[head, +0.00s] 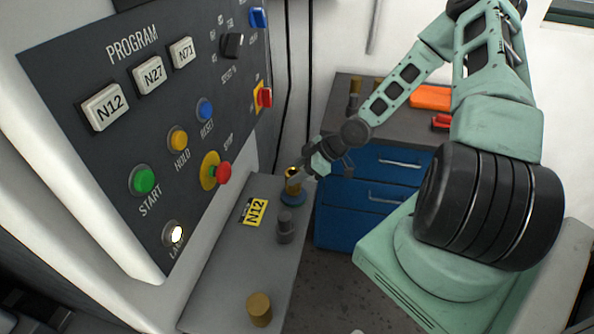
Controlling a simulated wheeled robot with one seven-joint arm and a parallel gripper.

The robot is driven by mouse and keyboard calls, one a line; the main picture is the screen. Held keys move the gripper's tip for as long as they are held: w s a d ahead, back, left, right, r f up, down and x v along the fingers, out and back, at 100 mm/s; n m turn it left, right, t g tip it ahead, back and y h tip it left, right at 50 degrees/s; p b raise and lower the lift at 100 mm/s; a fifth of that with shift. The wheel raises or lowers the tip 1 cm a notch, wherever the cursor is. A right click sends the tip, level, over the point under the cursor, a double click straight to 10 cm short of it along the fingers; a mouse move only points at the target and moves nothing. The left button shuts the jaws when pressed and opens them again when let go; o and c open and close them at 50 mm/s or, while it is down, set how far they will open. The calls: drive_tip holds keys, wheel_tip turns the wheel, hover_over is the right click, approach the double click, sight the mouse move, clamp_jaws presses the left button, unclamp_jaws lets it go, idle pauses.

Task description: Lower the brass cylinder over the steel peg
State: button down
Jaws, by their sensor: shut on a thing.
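My gripper (300,179) reaches down from the upper right to the far end of the grey ledge. I cannot tell whether the cylinder touches the base or is around a peg there. No steel peg shows clearly inside the blue base. A grey metal stepped post (285,226) stands upright on the ledge, nearer to me. A second, duller brass cylinder (259,309) stands at the ledge's near end.
A yellow N12 label (255,212) lies on the grey ledge (222,265). The control panel (120,135) rises along its left side. Behind are blue drawers (370,180) under a dark counter with an orange box (431,97). The ledge between post and near cylinder is clear.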

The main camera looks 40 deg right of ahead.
drive_tip(key=shift+f+b, duration=0.4)
drive_tip(key=shift+f, duration=0.35)
drive_tip(key=c, duration=0.7)
unclamp_jaws()
drive_tip(key=p+v, duration=0.3)
drive_tip(key=v, duration=1.4)
drive_tip(key=shift+r, duration=0.15)
drive_tip(key=shift+s+d, duration=0.1)
drive_tip(key=s+a+f+g+h+b, duration=0.15)
drive_tip(key=a+g, duration=0.25)
drive_tip(key=a, duration=0.4)
drive_tip(key=s+a+f+g+h+b, duration=0.1)
drive_tip(key=s+a+g+h, duration=0.15)
drive_tip(key=a+g, duration=0.4)
drive_tip(key=s+a+r+t+b, duration=0.1)
drive_tip(key=s+a+r, duration=0.2)
drive_tip(key=a, duration=0.3)
drive_tip(key=s+a+r+m+t+h+b, duration=0.1)
drive_tip(key=s+a+r+t, duration=0.1)
drive_tip(key=s+a+r, duration=0.2)
drive_tip(key=s+a+r+t+h+b, duration=0.1)
drive_tip(key=s+a+r, duration=0.3)
drive_tip(key=a, duration=0.5)
drive_tip(key=shift+a+m+b, duration=0.3)
drive_tip(key=shift+a+b, duration=0.1)
